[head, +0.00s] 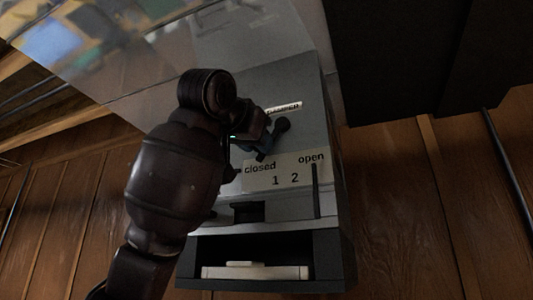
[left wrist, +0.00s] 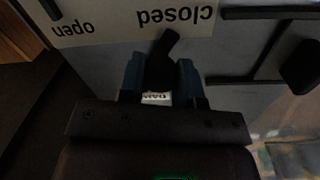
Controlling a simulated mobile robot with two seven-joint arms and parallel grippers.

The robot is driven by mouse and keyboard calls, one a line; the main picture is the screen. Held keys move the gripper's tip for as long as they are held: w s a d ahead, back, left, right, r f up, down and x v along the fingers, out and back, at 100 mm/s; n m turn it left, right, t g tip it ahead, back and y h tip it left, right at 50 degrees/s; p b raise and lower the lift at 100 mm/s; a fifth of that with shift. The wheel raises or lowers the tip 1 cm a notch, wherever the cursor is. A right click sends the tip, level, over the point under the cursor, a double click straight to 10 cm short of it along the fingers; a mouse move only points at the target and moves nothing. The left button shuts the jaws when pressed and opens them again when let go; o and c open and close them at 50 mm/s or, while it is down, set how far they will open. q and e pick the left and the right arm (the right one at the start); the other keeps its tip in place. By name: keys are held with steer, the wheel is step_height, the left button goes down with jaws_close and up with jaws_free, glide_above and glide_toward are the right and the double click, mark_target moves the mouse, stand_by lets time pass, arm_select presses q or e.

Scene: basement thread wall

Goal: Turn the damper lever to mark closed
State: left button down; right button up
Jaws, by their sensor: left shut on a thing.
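The dark damper lever (head: 281,125) is on the grey cabinet front, under a small white label (head: 284,108). A pale scale plate (head: 285,170) below it reads closed, 1, 2, open from left to right. My left gripper (head: 262,145) is at the lever and partly hides it. In the left wrist view the lever (left wrist: 161,65) lies between the blue fingers of my left gripper (left wrist: 159,77), which is shut on it. The scale plate (left wrist: 110,18) is upside down there. The lever's tip points near the "closed" word, at its d end. My right gripper is not in view.
The grey cabinet (head: 220,110) has an open dark recess with a white tray (head: 255,271) at its bottom. A thin dark upright bar (head: 315,190) stands beside the plate's right end. A black box (head: 400,60) hangs at the upper right. Wood panelling (head: 400,200) lies behind.

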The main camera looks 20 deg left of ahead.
arm_select(q)
steer(key=shift+a+r+m, duration=0.2)
steer(key=shift+a+m, duration=0.05)
steer(key=shift+m, duration=0.05)
steer(key=shift+a+r, duration=0.1)
steer(key=shift+a+r+m+p, duration=0.1)
steer(key=shift+m+p, duration=0.2)
steer(key=shift+m, duration=0.1)
steer(key=shift+a+r+m, duration=0.1)
steer(key=shift+m, duration=0.3)
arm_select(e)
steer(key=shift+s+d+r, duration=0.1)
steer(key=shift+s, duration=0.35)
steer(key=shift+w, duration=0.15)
arm_select(q)
steer(key=c, duration=0.8)
jaws_free()
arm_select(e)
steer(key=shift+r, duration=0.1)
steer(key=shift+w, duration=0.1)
